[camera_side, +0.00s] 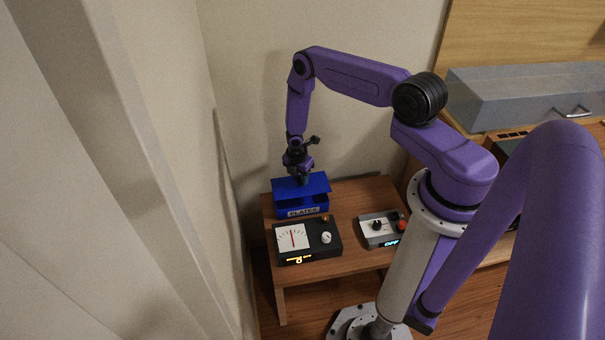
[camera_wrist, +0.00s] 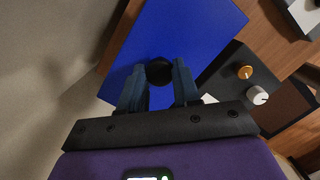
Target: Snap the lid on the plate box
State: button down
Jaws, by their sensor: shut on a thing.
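The plate box (camera_side: 302,211) is a blue box with a "PLATES" label on its front, standing on the small wooden table. The blue lid (camera_side: 315,183) is a flat slab over the box, with a dark gap between lid and box at the front. In the wrist view the lid (camera_wrist: 205,35) fills the upper middle and has a round black knob (camera_wrist: 159,71). My gripper (camera_side: 301,178) points down at the lid from above; in the wrist view its two fingers (camera_wrist: 159,84) are on either side of the knob, shut on it. The lid hides the box's inside.
A black meter panel (camera_side: 308,240) with a dial and knobs stands directly in front of the box. A grey switch panel (camera_side: 381,228) with a red button is to the right. The wooden table (camera_side: 350,198) is bare right of the box. A wall is close on the left.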

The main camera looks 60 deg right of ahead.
aim_at(300, 186)
jog(key=shift+f, duration=2.25)
jog(key=shift+f, duration=0.5)
dwell(0.8)
jog(key=shift+c, duration=1.2)
grip_release()
jog(key=shift+r, duration=3.5)
grip_shut()
